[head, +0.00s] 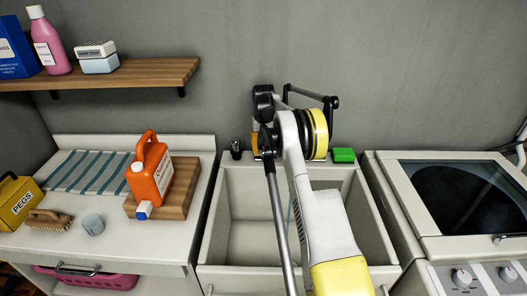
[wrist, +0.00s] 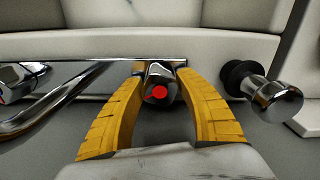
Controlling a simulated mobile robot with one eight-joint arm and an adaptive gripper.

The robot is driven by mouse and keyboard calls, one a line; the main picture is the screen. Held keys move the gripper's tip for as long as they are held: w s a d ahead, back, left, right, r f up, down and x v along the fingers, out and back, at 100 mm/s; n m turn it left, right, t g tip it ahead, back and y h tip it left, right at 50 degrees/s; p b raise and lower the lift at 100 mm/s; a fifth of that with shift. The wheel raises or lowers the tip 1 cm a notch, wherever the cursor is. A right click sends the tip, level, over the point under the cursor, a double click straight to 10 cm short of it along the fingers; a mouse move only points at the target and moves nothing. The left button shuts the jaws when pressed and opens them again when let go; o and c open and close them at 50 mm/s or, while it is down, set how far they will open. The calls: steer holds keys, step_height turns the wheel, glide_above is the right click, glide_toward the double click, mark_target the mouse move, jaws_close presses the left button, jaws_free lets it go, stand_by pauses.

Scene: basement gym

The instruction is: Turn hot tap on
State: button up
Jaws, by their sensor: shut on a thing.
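The hot tap (wrist: 161,72) is a chrome knob with a red dot on its end, seen in the middle of the wrist view. My gripper (wrist: 161,77) is shut on this knob, with one yellow finger on each side of it. A bent chrome pipe (wrist: 60,100), likely the spout, runs to the left of the knob. Another chrome knob (wrist: 18,78) is partly cut off at the left edge. In the head view my arm hides the hot tap, over the back edge of the sink (head: 236,240).
A chrome fitting with a black collar (wrist: 268,90) stands close to my right finger. In the head view a green block (head: 344,155) lies on the sink's back ledge. An orange bottle (head: 150,172) stands on the left counter. A washing machine (head: 455,215) is at right.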

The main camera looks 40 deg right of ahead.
mark_target(263, 147)
steer(key=o, duration=1.2)
step_height(263, 147, up, 12)
